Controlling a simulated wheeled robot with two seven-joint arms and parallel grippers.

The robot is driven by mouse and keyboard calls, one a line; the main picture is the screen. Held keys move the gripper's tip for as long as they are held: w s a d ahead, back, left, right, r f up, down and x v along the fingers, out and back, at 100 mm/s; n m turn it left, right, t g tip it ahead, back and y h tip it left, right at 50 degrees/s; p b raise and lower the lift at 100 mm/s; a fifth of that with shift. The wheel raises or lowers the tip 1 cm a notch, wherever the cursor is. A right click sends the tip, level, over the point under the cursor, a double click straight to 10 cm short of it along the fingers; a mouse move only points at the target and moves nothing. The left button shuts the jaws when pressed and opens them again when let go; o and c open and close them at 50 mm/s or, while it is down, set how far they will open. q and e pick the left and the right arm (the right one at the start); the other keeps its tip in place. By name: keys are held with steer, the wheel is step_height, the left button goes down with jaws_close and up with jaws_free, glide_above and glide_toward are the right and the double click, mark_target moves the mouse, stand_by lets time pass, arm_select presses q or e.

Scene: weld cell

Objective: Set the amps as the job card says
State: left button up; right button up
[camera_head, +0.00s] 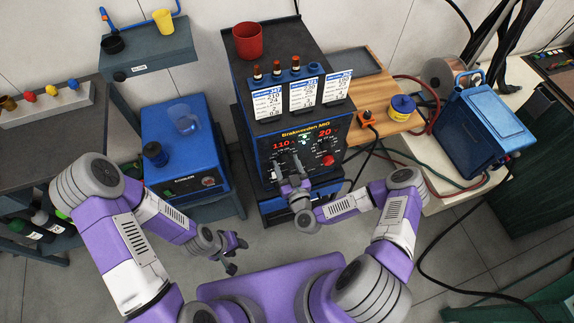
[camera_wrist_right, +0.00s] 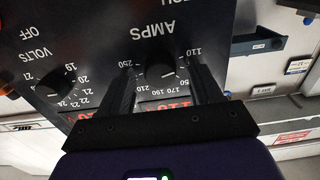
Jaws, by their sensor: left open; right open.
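The blue-fronted welder (camera_head: 320,140) stands in the middle, its red displays reading about 110 at left and 20 at right. In the right wrist view the panel is upside down, with the black AMPS knob (camera_wrist_right: 160,76) inside a printed scale from 50 to 250. My right gripper (camera_head: 289,166) is open at the panel, its fingers (camera_wrist_right: 163,92) on either side of the knob; contact cannot be told. Three white job cards (camera_head: 303,96) stand on top of the welder; their small print is hard to read. My left gripper (camera_head: 234,256) is open and empty, low and away from the panel.
The VOLTS knob (camera_wrist_right: 54,88) sits beside the AMPS scale. A red cup (camera_head: 248,42) stands on the welder's top. A blue box (camera_head: 185,150) is at left, a wooden shelf (camera_head: 372,95) and blue container (camera_head: 470,130) at right. Cables hang right of the welder.

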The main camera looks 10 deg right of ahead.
steer(key=c, duration=1)
steer(key=shift+c, duration=0.2)
